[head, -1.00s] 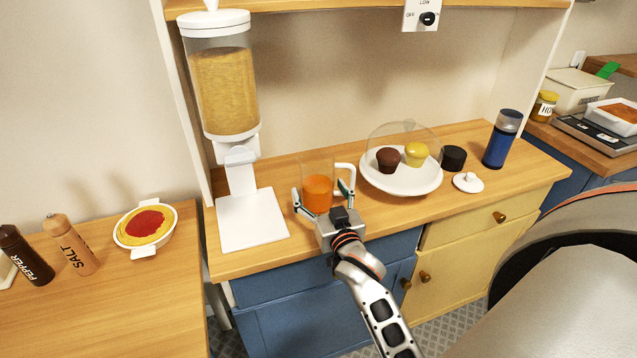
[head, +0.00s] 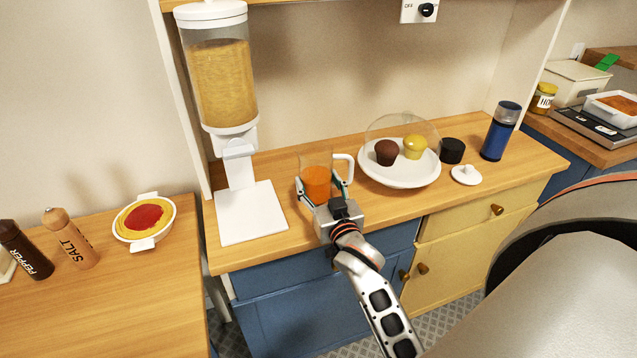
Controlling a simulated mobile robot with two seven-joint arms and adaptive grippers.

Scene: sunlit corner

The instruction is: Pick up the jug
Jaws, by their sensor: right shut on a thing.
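The jug (head: 316,182) is clear, with orange liquid in its lower part and a white handle (head: 344,168) on its right side. It stands upright at the front of the wooden counter, between the dispenser and the cake plate. My right gripper (head: 320,190) is at the jug from the front, its fingers on either side of the jug body and shut on it. I cannot tell whether the jug's base is clear of the counter. My left gripper does not show.
A cereal dispenser (head: 222,75) on a white base stands left of the jug. A plate (head: 400,178) with two muffins under a clear dome is close on the right. A small white lid (head: 466,175), a black pot (head: 452,150) and a blue bottle (head: 500,131) stand further right.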

